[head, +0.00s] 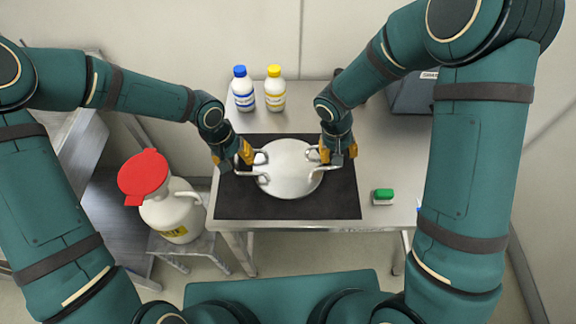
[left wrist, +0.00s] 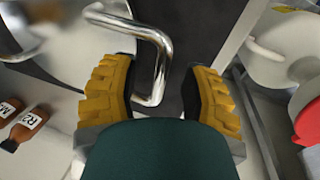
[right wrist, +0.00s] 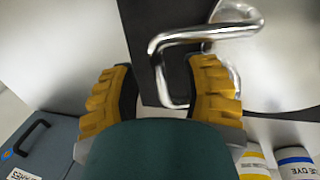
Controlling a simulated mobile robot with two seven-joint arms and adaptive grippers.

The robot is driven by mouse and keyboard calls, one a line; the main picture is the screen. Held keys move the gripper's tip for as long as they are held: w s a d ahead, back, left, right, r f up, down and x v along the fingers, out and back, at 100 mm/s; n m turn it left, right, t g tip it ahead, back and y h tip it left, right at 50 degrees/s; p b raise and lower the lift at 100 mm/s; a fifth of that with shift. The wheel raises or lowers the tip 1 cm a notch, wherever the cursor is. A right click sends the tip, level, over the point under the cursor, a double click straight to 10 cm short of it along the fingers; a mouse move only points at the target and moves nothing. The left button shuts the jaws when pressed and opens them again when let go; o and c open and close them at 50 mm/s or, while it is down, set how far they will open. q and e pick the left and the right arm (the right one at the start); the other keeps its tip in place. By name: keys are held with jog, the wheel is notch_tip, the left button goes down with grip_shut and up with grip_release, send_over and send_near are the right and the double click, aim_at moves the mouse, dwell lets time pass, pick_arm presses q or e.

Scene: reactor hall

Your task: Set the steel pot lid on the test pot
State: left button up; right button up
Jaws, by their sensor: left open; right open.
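A round steel disc (head: 290,170), which looks like the pot lid, lies level over the black mat. I cannot tell the test pot apart beneath it. Bent bar handles stick out on its left and right sides. My left gripper (head: 240,157) is open at the left handle; in the left wrist view this handle (left wrist: 162,62) passes between the parted fingers. My right gripper (head: 338,154) is open at the right side; in the right wrist view a bent bar (right wrist: 170,42) reaches between its fingers. A second curved bar or reflection shows behind it.
The black mat (head: 342,202) covers the table's middle. A blue-capped bottle (head: 243,92) and a yellow-capped bottle (head: 275,92) stand behind. A green-topped block (head: 384,196) lies right. A white jug (head: 172,215) with red top stands left. Brown bottles (left wrist: 28,127) show in the left wrist view.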

pick_arm(q)
jog(key=shift+f, duration=0.25)
pick_arm(e)
jog(key=shift+f, duration=0.2)
pick_arm(q)
jog(key=shift+c, duration=0.4)
pick_arm(e)
jog(key=shift+c, duration=0.4)
pick_arm(q)
grip_shut()
pick_arm(e)
grip_shut()
pick_arm(q)
jog(key=shift+r, duration=0.2)
pick_arm(e)
jog(key=shift+r, duration=0.15)
